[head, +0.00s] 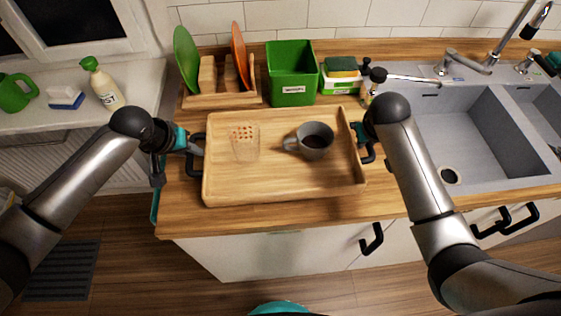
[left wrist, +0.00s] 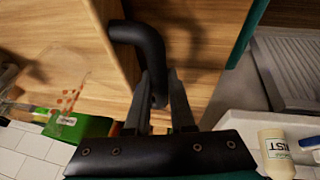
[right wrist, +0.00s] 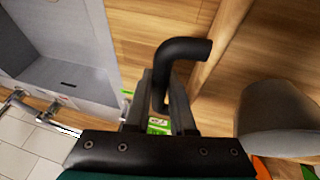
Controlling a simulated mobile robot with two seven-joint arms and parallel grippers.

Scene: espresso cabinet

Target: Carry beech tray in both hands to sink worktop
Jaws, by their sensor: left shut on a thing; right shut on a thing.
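The beech tray (head: 270,187) is over the wooden worktop left of the sink and looks level. I cannot tell whether it rests on the wood or hangs just above it. A clear glass with orange dots (head: 245,141) and a grey cup with dark liquid (head: 315,140) stand upright on it. My left gripper (head: 196,150) is shut on the tray's black left handle, seen in the left wrist view (left wrist: 150,50). My right gripper (head: 362,143) is shut on the black right handle, seen in the right wrist view (right wrist: 175,60).
Behind the tray stand a dish rack (head: 220,100) with plates, a green bin (head: 291,75) and a sponge holder (head: 341,78). The grey sink (head: 455,135) with its tap (head: 400,77) is at right. A soap bottle (head: 103,88) stands on the left sill. Bare worktop (head: 300,212) shows in front.

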